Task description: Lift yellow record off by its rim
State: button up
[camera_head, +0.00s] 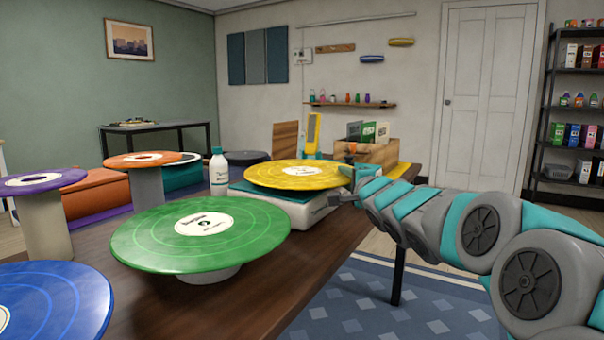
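The yellow record (290,176) lies flat on top of a white and teal turntable-like box (290,205) on the wooden table. It has a white centre label with black print. My gripper (350,176) is at the record's right rim, reached in from the right side by my grey and teal arm. The fingers are small and partly hidden by the arm's end, so I cannot tell whether they touch or close on the rim.
A green record (200,250) on a low stand is in front; a blue record (60,305) is front left. Orange (150,158) and purple (45,180) records sit on posts. A white bottle (218,175) stands left of the yellow record. A wooden crate (380,155) is behind my gripper.

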jog(key=shift+w+a, duration=0.1)
jog(key=shift+w, duration=0.45)
grip_shut()
dwell(1.0)
